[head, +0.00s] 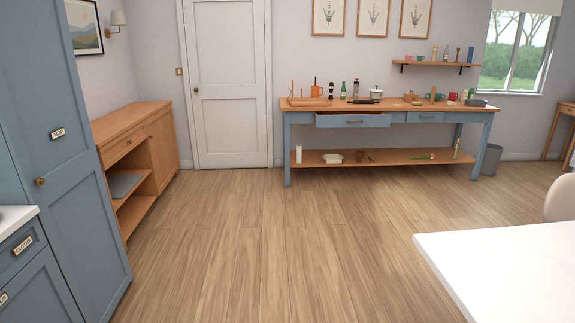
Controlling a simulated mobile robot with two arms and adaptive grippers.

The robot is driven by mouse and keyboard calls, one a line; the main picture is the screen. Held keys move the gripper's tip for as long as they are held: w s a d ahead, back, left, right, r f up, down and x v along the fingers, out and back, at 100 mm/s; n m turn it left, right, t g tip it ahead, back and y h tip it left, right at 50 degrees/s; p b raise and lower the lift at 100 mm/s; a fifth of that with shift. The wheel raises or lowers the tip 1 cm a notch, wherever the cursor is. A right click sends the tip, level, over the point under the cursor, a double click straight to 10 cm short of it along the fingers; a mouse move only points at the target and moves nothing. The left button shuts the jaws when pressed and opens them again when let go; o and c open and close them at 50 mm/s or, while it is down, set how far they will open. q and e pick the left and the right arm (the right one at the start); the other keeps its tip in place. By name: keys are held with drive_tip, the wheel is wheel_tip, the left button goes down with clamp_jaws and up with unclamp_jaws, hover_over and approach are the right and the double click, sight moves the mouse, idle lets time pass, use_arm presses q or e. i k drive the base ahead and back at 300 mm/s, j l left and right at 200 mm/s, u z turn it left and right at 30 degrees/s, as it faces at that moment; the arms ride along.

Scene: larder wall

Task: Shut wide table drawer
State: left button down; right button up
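A blue table (287,139) with a wooden top stands against the far wall, right of the white door. Its wide drawer (340,121) is on the left under the top. It is pulled partly out, and its front stands forward of the table's frame. A dark handle shows at the middle of the drawer front. A narrower drawer (425,117) to its right looks closed. What the wide drawer holds is too small to tell. Neither of my grippers is in view.
Open wooden floor (270,240) lies between me and the table. A tall blue cupboard (75,160) and a wooden sideboard (135,135) line the left. A white worktop (510,265) juts in at the lower right. A grey bin (488,160) stands right of the table.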

sight(350, 120)
drive_tip(key=i+j, duration=0.1)
drive_tip(key=i, duration=2.55)
drive_tip(key=i+l+z, duration=0.25)
drive_tip(key=i+z, duration=0.15)
drive_tip(key=i, duration=0.95)
drive_tip(key=i+j+z, duration=0.15)
drive_tip(key=i+z, duration=0.25)
drive_tip(key=i, duration=0.95)
